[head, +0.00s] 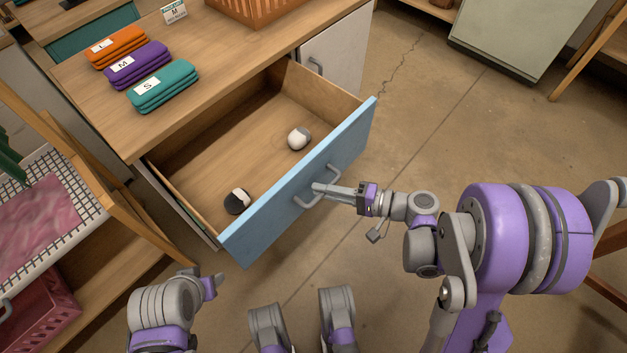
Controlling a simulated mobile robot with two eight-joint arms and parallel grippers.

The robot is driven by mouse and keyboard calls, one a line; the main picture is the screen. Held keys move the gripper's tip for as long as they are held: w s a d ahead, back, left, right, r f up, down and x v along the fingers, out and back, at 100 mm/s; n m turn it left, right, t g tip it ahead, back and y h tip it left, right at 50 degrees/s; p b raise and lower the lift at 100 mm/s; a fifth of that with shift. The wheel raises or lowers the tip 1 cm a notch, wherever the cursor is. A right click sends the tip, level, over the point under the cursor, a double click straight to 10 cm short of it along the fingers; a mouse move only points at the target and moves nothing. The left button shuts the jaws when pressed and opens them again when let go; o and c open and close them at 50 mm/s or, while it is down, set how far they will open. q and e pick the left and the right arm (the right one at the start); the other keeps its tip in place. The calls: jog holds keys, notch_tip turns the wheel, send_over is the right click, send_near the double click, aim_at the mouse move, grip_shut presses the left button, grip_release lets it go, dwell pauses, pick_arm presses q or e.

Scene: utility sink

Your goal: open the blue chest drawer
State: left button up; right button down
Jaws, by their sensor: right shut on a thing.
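The blue chest drawer (262,228) is pulled well out from the wooden chest, and its inside shows. A black-and-white rolled item (237,201) and a white-and-grey one (299,138) lie on the drawer floor.
Folded orange (117,47), purple (137,65) and teal (162,86) cloths lie on the chest top, near an orange basket (258,10). A wooden rack (112,208) with a wire tray stands at the left. The floor (440,130) to the right of the drawer is clear.

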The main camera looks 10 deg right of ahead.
jog(key=shift+s+d, duration=0.2)
jog(key=shift+s, duration=0.05)
jog(key=c, duration=0.8)
grip_release()
jog(key=shift+c, duration=0.2)
jog(key=p+v, duration=0.1)
jog(key=v, duration=0.9)
jog(key=shift+s+d+r, duration=0.15)
jog(key=shift+s+d, duration=0.1)
jog(key=shift+d, duration=0.05)
jog(key=shift+a, duration=0.1)
